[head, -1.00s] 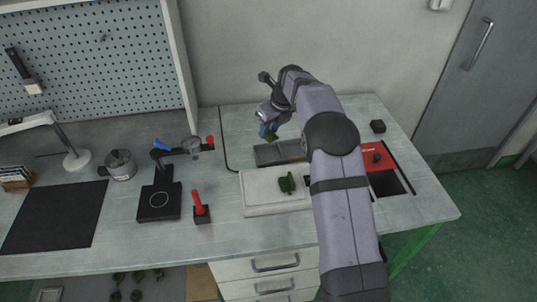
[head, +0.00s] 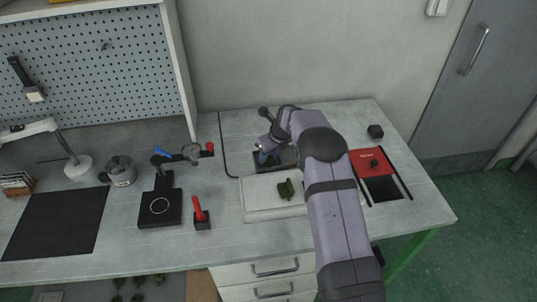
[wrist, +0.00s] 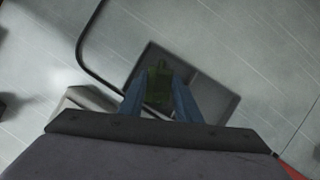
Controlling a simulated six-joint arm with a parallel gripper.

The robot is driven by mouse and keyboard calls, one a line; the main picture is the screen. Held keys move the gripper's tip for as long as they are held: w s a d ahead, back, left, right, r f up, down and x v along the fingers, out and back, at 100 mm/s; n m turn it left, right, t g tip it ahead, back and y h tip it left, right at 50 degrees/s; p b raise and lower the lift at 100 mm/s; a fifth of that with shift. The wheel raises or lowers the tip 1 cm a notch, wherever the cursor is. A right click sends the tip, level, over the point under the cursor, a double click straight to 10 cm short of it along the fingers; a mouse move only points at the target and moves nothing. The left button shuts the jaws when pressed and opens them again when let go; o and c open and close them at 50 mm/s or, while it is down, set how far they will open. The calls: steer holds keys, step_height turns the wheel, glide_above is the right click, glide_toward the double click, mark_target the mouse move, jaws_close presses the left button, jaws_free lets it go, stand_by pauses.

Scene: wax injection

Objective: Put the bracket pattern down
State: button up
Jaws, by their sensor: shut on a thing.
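The bracket pattern (wrist: 158,84) is green and sits between the blue fingers of my gripper (wrist: 158,95) in the wrist view. My gripper is shut on it. Below or around it is a dark grey tray (wrist: 215,98) with a divider. In the head view my gripper (head: 263,158) is low over the tray (head: 287,156), and the pattern in it is hidden there. I cannot tell whether the pattern touches the tray floor. Another green piece (head: 286,190) lies on a white slab (head: 258,208) in front of the tray.
A red unit with a dark opening (head: 367,164) stands right of my arm, with a small black block (head: 375,131) behind it. A red-handled tool (head: 200,213) and a black stand (head: 160,208) are to the left. A black cord (wrist: 82,50) curves beside the tray.

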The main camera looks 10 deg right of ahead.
steer(key=shift+f, duration=0.25)
steer(key=o, duration=0.8)
steer(key=shift+r, duration=0.1)
steer(key=b+v, duration=0.2)
steer(key=v, duration=1)
steer(key=shift+s, duration=0.15)
steer(key=s+f+n+g, duration=0.1)
steer(key=s+n, duration=0.9)
steer(key=s, duration=0.2)
steer(key=s+f+n+g+h, duration=0.1)
steer(key=s+n, duration=0.9)
steer(key=s, duration=0.2)
steer(key=s+f+n+g+h, duration=0.1)
steer(key=s+f+n+g, duration=0.1)
steer(key=s+n, duration=0.8)
steer(key=shift+s+d+n, duration=0.15)
steer(key=shift+s+n, duration=0.05)
steer(key=shift+s, duration=0.6)
steer(key=shift+s+d+n, duration=0.15)
steer(key=shift+s+n, duration=0.05)
steer(key=shift+s, duration=0.6)
